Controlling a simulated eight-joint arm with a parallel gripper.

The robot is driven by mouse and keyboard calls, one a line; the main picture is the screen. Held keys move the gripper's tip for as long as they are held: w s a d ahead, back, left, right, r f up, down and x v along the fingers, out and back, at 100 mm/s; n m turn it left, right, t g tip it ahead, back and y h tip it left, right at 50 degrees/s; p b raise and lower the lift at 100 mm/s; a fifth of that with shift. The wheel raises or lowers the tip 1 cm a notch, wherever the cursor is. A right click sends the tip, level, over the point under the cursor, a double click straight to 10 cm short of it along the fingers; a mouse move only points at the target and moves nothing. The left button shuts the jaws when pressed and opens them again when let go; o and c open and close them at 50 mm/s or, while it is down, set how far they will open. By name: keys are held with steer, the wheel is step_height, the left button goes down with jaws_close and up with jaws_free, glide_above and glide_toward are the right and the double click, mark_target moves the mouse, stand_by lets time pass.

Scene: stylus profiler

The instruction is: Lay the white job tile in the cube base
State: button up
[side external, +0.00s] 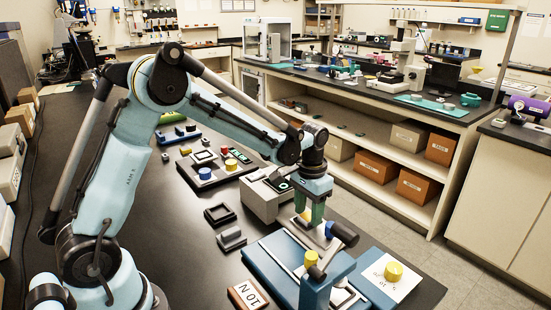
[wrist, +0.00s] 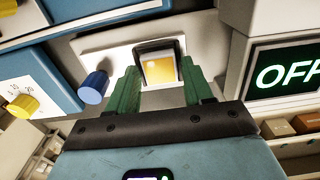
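The frame is on a pale plate (wrist: 105,46). No clear grip on it shows, and the exact gap to the fingers cannot be judged. I cannot tell for sure whether the bright face is the white job tile or whether the frame is the cube base.
A blue knob (wrist: 94,87) and a yellow dial (wrist: 23,105) are close left of the fingers. An OFF display (wrist: 285,68) is on the right.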

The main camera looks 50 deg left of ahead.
mark_target(308, 216)
jaws_close()
steer(key=shift+r, duration=3)
steer(key=shift+r, duration=0.1)
steer(key=shift+r, duration=0.2)
step_height(308, 216, up, 5)
steer(key=s+a, duration=0.8)
steer(key=a, duration=0.4)
steer(key=s+a, duration=0.5)
steer(key=s, duration=0.2)
step_height(308, 216, down, 6)
steer(key=shift+s+a+f, duration=0.15)
steer(key=shift+s+a, duration=0.05)
steer(key=shift+s, duration=0.05)
